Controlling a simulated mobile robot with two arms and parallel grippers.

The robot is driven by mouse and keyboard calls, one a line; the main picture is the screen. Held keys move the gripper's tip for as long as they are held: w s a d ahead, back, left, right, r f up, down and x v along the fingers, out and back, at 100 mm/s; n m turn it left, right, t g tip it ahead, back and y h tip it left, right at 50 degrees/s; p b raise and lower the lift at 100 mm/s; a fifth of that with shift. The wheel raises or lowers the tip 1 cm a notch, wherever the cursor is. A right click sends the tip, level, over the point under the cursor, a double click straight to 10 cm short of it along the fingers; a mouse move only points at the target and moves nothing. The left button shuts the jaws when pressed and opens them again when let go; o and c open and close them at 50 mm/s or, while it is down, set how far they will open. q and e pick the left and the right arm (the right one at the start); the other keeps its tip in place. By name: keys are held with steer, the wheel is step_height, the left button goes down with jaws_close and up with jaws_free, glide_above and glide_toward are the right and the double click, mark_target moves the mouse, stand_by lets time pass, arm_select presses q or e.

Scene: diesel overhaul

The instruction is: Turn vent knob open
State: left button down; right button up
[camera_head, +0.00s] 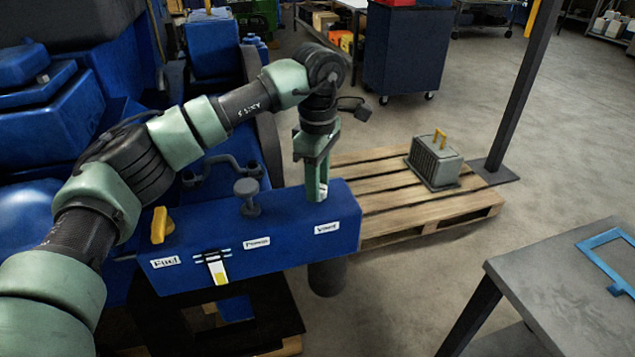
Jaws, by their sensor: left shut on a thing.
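A blue box (285,258) carries three labels along its front: one reads "Fuel" at the left, a middle one is hard to read, and the right one seems to read "Vent". My left gripper (317,195) points straight down over the right end of the box, behind the right label. It is shut on the vent knob (322,193), of which only a small pale part shows between the fingers. A yellow lever (160,225) stands above the "Fuel" label. A dark grey round-topped knob (247,196) stands in the middle. My right gripper is not in view.
A wooden pallet (385,195) with a grey-green ribbed box (434,162) lies behind the blue box. A grey table (560,285) with a blue frame (612,255) stands at the right. A dark post (520,90) rises beyond the pallet. Blue engine parts crowd the left.

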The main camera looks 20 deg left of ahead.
arm_select(q)
steer(key=n, duration=0.4)
steer(key=shift+r+n+b, duration=0.1)
steer(key=shift+n+b, duration=0.2)
steer(key=shift+n, duration=1.5)
steer(key=c, duration=1)
jaws_free()
steer(key=shift+d, duration=0.1)
step_height(320, 180, up, 8)
steer(key=shift+f+b, duration=0.1)
steer(key=shift+b, duration=0.3)
